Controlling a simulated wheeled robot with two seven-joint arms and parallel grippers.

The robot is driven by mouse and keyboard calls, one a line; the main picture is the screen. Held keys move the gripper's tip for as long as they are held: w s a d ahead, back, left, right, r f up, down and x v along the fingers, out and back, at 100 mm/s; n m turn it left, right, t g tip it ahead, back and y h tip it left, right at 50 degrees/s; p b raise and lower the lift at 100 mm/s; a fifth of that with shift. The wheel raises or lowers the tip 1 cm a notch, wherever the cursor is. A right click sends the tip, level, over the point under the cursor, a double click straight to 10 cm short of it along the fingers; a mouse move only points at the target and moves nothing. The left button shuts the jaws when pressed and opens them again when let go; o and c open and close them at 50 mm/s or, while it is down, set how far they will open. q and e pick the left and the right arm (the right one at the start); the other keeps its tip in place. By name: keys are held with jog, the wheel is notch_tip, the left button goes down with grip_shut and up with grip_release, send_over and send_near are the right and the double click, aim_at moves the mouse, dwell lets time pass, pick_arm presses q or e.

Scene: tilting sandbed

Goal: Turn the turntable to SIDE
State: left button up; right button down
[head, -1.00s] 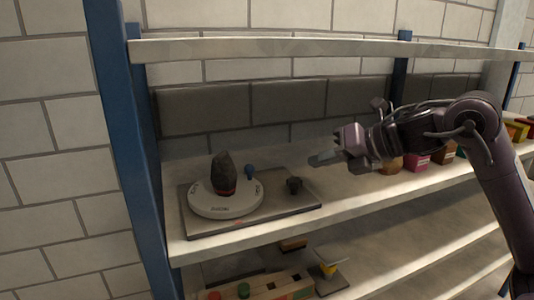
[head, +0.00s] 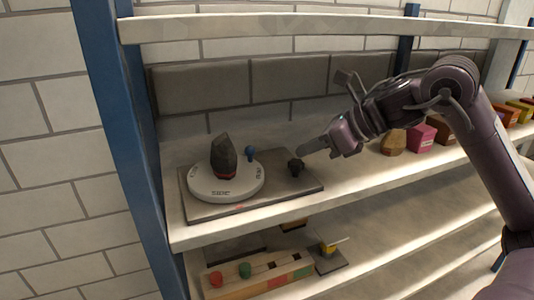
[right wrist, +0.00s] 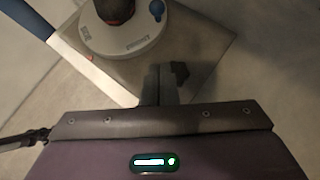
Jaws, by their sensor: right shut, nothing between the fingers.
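The white turntable (head: 200,190) sits on a grey base plate (head: 290,188) on the shelf and bears a dark, rock-like object (head: 224,157). A label that seems to read SIDE (head: 220,193) faces the front, near a red mark (head: 238,208) on the plate. A blue knob (head: 250,153) stands at the turntable's back right. A black knob (head: 295,166) stands on the plate's right part. My right gripper (head: 303,151) is shut and empty, its tips just above and beside the black knob; in the right wrist view the fingers (right wrist: 158,85) are left of it. My left gripper is out of view.
Several boxes (head: 421,137) and a tan lump (head: 393,142) stand right on the same shelf. A blue post (head: 115,130) is close on the left, and an upper shelf board (head: 300,25) runs above. A lower shelf holds a wooden block rack (head: 260,280).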

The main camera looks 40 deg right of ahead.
aim_at(252, 160)
jog(key=shift+p+x, duration=0.3)
jog(key=shift+x, duration=0.45)
jog(key=p+x, duration=0.2)
jog(key=x, duration=0.2)
jog(key=shift+w+a+r+p, duration=0.1)
jog(key=shift+w+a+p, duration=0.15)
jog(key=shift+p, duration=0.15)
jog(key=w+p, duration=0.1)
jog(key=w+a+p, duration=0.1)
jog(key=p, duration=0.1)
jog(key=shift+w+a+r, duration=0.1)
jog(key=shift+w, duration=0.3)
jog(key=shift+w+a+p, duration=0.25)
jog(key=shift+w+p, duration=0.15)
jog(key=shift+p, duration=0.1)
jog(key=shift+w+a, duration=0.1)
jog(key=shift+w, duration=0.15)
